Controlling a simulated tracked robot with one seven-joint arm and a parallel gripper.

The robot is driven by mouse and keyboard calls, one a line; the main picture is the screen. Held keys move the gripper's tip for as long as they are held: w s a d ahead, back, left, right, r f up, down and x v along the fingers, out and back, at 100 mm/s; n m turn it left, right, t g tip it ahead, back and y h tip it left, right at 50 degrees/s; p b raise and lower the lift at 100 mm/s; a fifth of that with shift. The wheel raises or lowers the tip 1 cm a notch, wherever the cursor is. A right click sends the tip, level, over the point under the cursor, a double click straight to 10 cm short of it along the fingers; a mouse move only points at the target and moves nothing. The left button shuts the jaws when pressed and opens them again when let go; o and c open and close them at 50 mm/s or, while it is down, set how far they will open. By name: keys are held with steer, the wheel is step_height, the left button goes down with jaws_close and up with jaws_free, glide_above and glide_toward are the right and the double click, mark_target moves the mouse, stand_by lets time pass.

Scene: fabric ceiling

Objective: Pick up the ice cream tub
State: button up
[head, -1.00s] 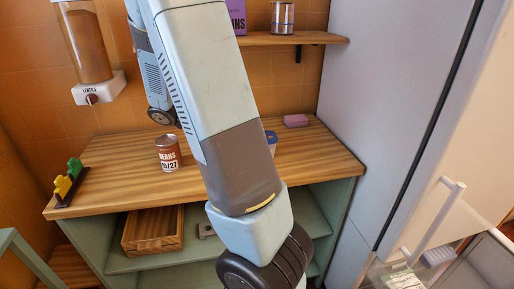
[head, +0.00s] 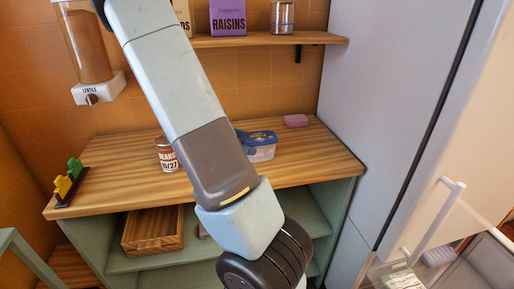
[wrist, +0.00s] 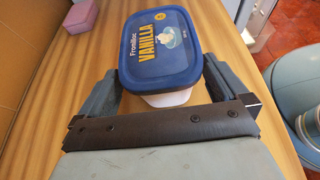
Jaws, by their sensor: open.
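The ice cream tub (head: 262,153) is a small pale tub with a blue lid, on the wooden counter behind my arm in the head view. In the wrist view the tub (wrist: 160,48) shows a dark blue lid reading "VANILLA" and a white side below. My gripper (wrist: 163,75) is open, with one finger at the tub's left and one at its right. The tub's near end lies between the fingers. I cannot tell whether either finger touches it. In the head view my arm hides the gripper's fingers.
The wooden counter (head: 120,158) also holds a beans can (head: 167,154) left of my arm and a pink block (head: 296,120) behind the tub. A yellow and green item (head: 69,181) stands at the left edge. The tall fridge (head: 395,100) bounds the right. A shelf (head: 255,40) runs above.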

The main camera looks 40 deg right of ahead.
steer(key=shift+x, duration=1.4)
steer(key=c, duration=1)
steer(key=shift+r, duration=0.15)
